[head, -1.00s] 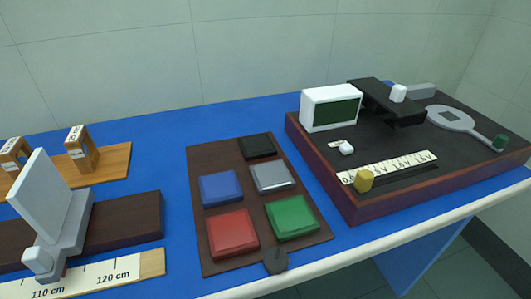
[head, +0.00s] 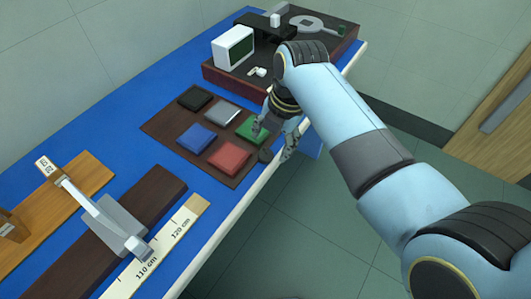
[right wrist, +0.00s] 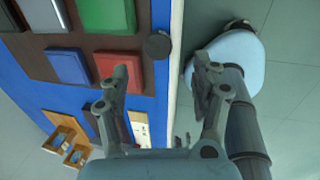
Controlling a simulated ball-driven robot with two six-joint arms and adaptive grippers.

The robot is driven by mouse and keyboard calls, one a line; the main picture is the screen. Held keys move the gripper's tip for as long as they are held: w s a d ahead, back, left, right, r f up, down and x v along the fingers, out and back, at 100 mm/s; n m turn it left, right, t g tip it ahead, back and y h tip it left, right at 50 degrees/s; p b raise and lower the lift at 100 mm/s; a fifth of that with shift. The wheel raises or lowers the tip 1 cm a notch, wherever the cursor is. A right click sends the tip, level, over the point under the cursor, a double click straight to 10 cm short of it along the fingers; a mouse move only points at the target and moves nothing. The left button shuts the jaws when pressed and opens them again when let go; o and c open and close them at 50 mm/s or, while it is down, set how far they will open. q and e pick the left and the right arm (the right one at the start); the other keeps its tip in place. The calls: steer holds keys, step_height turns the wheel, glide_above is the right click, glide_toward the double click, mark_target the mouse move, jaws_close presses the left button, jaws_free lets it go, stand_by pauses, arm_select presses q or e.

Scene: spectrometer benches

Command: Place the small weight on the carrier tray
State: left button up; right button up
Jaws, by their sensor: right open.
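A small dark round disc (head: 265,155), which may be the small weight, lies at the near edge of the brown board. It also shows in the right wrist view (right wrist: 158,45). My right gripper (head: 272,142) is open and empty close to the disc. In the right wrist view, its fingers (right wrist: 162,78) are spread, with the disc showing beyond the gap. I cannot tell for sure which thing is the carrier tray. My left gripper is out of view.
The brown board (head: 160,126) holds several coloured blocks, including a red one (head: 228,158) and a green one (head: 250,128). A dark base with a white screen box (head: 233,47) stands behind. A ruler (head: 160,250) lies near the front. The table's white edge runs close by.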

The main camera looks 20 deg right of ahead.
mark_target(266, 155)
steer(key=x, duration=0.6)
steer(key=shift+w+a+f, duration=0.1)
steer(key=shift+w+f, duration=0.05)
steer(key=shift+f, duration=0.05)
steer(key=c, duration=1.3)
